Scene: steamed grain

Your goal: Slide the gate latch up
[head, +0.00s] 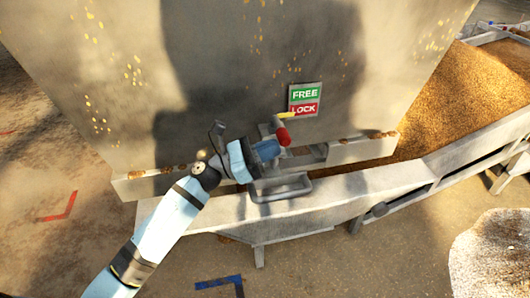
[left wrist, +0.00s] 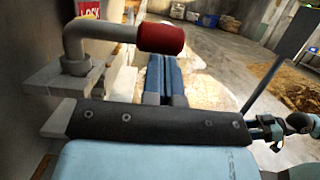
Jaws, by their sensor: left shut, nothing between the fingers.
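The gate latch is a grey bent rod with a red grip (head: 283,136), on the front of the metal gate (head: 255,60). A yellow pointer (head: 286,115) above the grip is level with the red LOCK half of the FREE/LOCK sign (head: 305,99). My left gripper (head: 275,149) is shut and empty, just below the red grip in the head view. In the left wrist view the blue fingers (left wrist: 163,66) are together, tips close by the red grip (left wrist: 161,39). Contact cannot be told. My right gripper is not in view.
A trough of golden grain (head: 465,100) lies at the right. A pale sack-like mound (head: 490,255) is at the lower right. The floor in front is mostly clear.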

